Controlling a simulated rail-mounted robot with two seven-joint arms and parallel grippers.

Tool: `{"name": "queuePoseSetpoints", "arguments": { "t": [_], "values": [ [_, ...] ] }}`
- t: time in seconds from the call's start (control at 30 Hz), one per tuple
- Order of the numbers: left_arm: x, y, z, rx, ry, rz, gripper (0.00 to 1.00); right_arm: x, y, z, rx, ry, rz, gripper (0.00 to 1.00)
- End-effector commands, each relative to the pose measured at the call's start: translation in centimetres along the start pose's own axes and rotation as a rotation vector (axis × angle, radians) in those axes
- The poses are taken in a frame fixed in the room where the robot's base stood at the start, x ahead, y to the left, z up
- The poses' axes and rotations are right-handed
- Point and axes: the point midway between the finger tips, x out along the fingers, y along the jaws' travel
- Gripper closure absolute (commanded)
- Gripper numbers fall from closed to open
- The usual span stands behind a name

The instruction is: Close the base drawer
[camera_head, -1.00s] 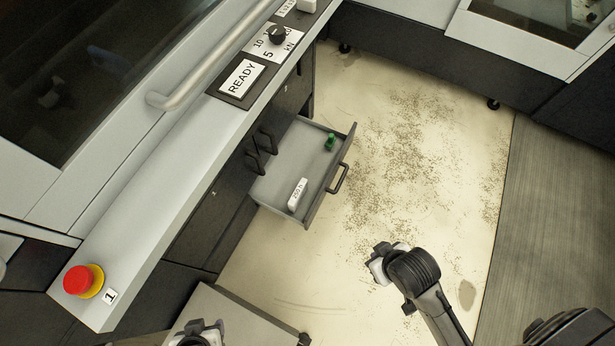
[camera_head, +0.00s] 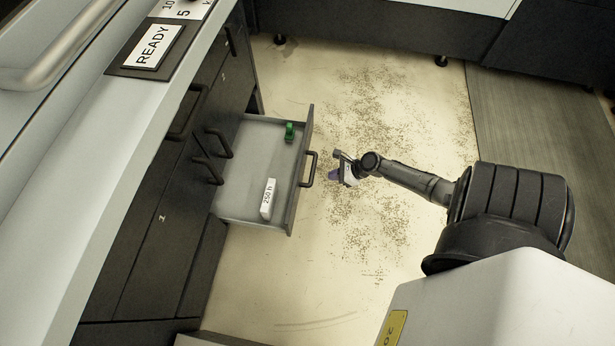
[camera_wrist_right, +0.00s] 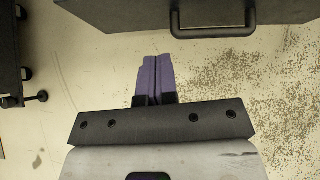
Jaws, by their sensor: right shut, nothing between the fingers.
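The base drawer (camera_head: 240,208) is pulled out of the dark cabinet, with a dark front panel and a bar handle (camera_head: 309,169). Inside lie a white block marked "250 h" (camera_head: 268,199) and a small green object (camera_head: 290,132). My right gripper (camera_head: 334,174) is just right of the handle, apart from it. In the right wrist view its purple fingers (camera_wrist_right: 155,78) are together and empty, pointing toward the drawer front (camera_wrist_right: 130,14), with the handle (camera_wrist_right: 212,36) ahead and to the right. My left gripper is not in view.
Other cabinet fronts with handles (camera_head: 189,112) stand left of the drawer, under the pale counter ledge (camera_head: 95,165). The speckled pale floor (camera_head: 390,130) right of the drawer is open. Dark cabinets (camera_head: 400,32) line the back.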

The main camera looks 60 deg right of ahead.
Motion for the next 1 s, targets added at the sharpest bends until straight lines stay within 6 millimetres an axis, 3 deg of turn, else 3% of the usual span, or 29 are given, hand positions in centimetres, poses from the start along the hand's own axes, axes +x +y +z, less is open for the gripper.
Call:
{"name": "queuePoseSetpoints", "arguments": {
  "t": [0.17, 0.67, 1.0],
  "values": [
    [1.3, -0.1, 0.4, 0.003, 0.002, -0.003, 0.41, 1.4, -1.5, -1.0, 0.090, -0.008, -0.039, 1.00],
    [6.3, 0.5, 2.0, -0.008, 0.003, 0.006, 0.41, 10.3, -1.8, -1.1, 0.088, -0.008, -0.037, 1.00],
    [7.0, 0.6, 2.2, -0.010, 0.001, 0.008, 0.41, 12.5, -2.0, 1.5, 0.086, -0.006, -0.037, 1.00]
  ]
}}
